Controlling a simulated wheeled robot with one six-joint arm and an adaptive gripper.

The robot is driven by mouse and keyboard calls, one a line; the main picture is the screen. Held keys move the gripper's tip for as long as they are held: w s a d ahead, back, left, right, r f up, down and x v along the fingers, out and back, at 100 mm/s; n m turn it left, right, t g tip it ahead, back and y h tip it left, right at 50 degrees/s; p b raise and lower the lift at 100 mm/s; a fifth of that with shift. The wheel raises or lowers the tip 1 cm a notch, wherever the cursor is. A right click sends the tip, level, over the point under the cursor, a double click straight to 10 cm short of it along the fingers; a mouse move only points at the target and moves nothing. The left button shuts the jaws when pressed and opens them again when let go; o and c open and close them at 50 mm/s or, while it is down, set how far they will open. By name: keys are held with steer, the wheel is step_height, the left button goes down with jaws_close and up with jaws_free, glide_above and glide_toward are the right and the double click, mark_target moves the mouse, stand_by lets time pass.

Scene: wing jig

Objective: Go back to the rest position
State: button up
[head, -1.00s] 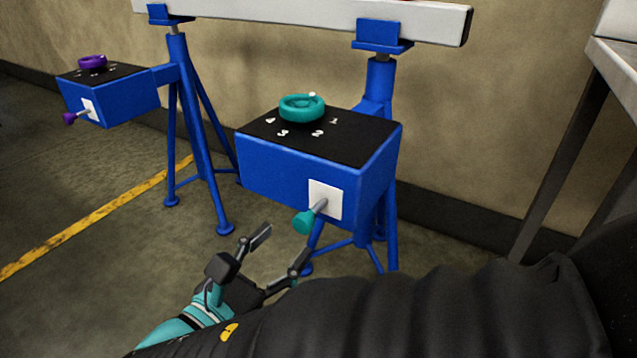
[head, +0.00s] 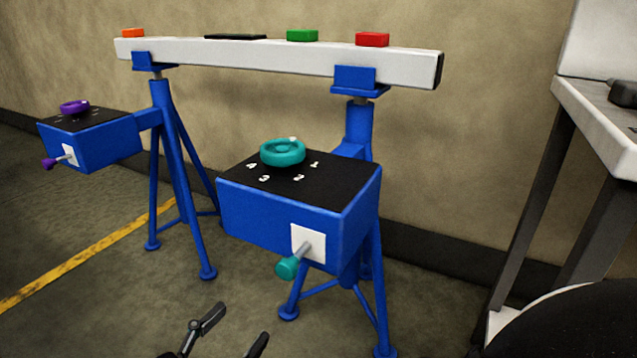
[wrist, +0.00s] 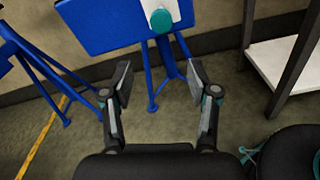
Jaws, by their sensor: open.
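My gripper (head: 232,332) shows only by its fingertips at the bottom edge of the head view. In the wrist view my gripper (wrist: 160,88) is open, with nothing between its fingers. It is apart from the near blue control box (head: 270,222), which stands beyond it. That box has a teal handwheel (head: 282,153) on its black numbered top and a teal-knobbed lever (head: 288,267) on its front. The lever's knob also shows at the top of the wrist view (wrist: 160,20). Most of my arm is out of the head view.
A white beam (head: 270,58) rests on two blue stands, with orange, black, green and red pieces on top. A second box (head: 95,146) with a purple wheel is at left. A bench (head: 600,125) stands at right. Open floor with a yellow line (head: 80,255) lies at left.

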steer(key=s+d+f+m+g+y, duration=0.1)
steer(key=d+f+m+g, duration=0.2)
steer(key=f+g, duration=0.15)
steer(key=s+d+f+m+g, duration=0.1)
steer(key=d+f+m+g, duration=0.25)
steer(key=f, duration=0.25)
steer(key=w+d+r+m+g+y+p, duration=0.1)
steer(key=d+r+m+p, duration=0.1)
steer(key=d+r+m, duration=0.2)
steer(key=w+d+r+m+y+p, duration=0.2)
steer(key=d+r+m+p, duration=0.1)
steer(key=d+m, duration=0.8)
steer(key=w+d+r+m+g+y+p, duration=0.1)
steer(key=w+d+r+m+y+p, duration=0.1)
steer(key=d+r+m, duration=0.4)
steer(key=shift+w+d+m+g, duration=0.15)
steer(key=shift+d+m+g, duration=0.15)
steer(key=shift+d+m, duration=0.6)
